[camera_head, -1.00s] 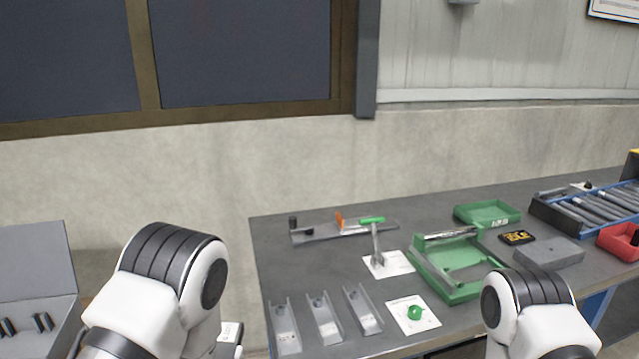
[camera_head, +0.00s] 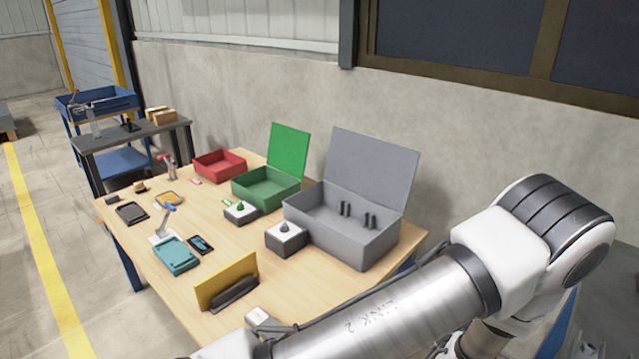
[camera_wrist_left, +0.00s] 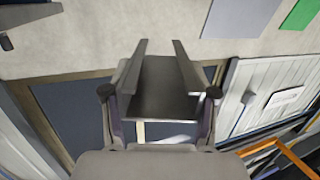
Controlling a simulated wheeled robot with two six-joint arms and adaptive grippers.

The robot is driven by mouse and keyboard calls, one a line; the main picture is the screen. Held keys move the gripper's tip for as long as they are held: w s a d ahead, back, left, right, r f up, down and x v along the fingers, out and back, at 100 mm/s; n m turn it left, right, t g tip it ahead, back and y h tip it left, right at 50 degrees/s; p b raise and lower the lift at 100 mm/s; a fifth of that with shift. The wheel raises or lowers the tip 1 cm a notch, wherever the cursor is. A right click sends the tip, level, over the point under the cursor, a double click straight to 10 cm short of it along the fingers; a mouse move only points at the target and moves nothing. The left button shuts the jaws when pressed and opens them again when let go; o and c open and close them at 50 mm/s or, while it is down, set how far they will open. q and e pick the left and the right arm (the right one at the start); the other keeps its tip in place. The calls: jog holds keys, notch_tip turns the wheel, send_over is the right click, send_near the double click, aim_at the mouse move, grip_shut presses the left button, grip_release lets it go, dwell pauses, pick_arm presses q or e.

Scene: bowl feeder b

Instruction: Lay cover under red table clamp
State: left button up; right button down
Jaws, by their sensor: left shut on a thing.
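In the left wrist view my left gripper (camera_wrist_left: 160,94) is shut on a grey U-shaped cover (camera_wrist_left: 160,72) with two raised side walls. The cover extends out past the fingertips and is clear of any surface there. The gripper and cover do not show in the head view. The red table clamp (camera_head: 170,167) stands small and upright at the far left part of the wooden table (camera_head: 205,262), near the red bin. Whether anything lies under its tip is too small to tell. My right gripper is not in view.
A blue-handled clamp (camera_head: 164,222) stands nearer, by a teal box (camera_head: 177,256). The red bin (camera_head: 220,165), green box (camera_head: 268,189) and large grey box (camera_head: 343,230) with raised lid line the back. A yellow panel (camera_head: 226,281) stands at the front.

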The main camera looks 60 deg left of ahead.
pick_arm(q)
jog(key=s+a+f+n+g+y+b, duration=0.5)
jog(key=s+a+f+n+g+y, duration=0.1)
jog(key=s+a+f+n+g, duration=0.8)
notch_tip(320, 180, down, 4)
jog(key=s+a+g, duration=0.1)
jog(key=a+g, duration=0.1)
jog(key=g, duration=0.1)
jog(key=shift+a+f+g+y+b, duration=0.25)
jog(key=shift+a+g+y+b, duration=0.05)
jog(key=shift+g, duration=0.1)
